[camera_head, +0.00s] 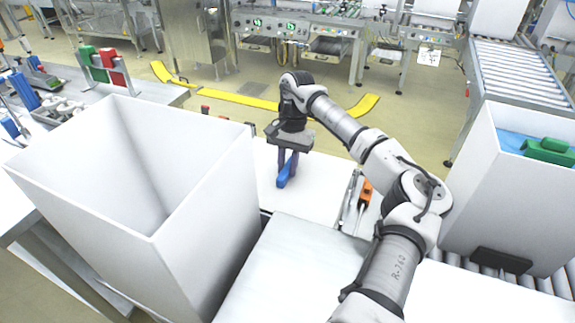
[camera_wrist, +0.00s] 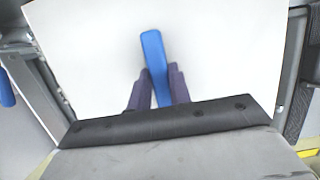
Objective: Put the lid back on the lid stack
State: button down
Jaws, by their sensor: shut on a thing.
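My gripper (camera_head: 287,168) points down and its dark fingers are shut on a bright blue handle (camera_head: 283,182). In the wrist view my gripper (camera_wrist: 160,90) closes around the lower part of the blue handle (camera_wrist: 153,48). A flat white lid (camera_wrist: 90,55) lies directly below the handle, with grey frame parts past its edges. In the head view the white lid surface (camera_head: 325,178) spreads under and around my gripper. I cannot tell whether it is one lid or several stacked, or whether it is lifted.
A tall open white box (camera_head: 205,235) stands at the left and looks empty. Another white box (camera_head: 480,190) at the right holds blue material and a green object (camera_head: 548,151). An orange-handled tool (camera_head: 365,193) lies beside the lid. A white surface (camera_head: 295,270) is in front.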

dwell(0.8)
jog(key=c, duration=0.7)
grip_release()
jog(key=shift+r+p, duration=2.3)
jog(key=shift+r, duration=2.25)
jog(key=shift+f, duration=0.1)
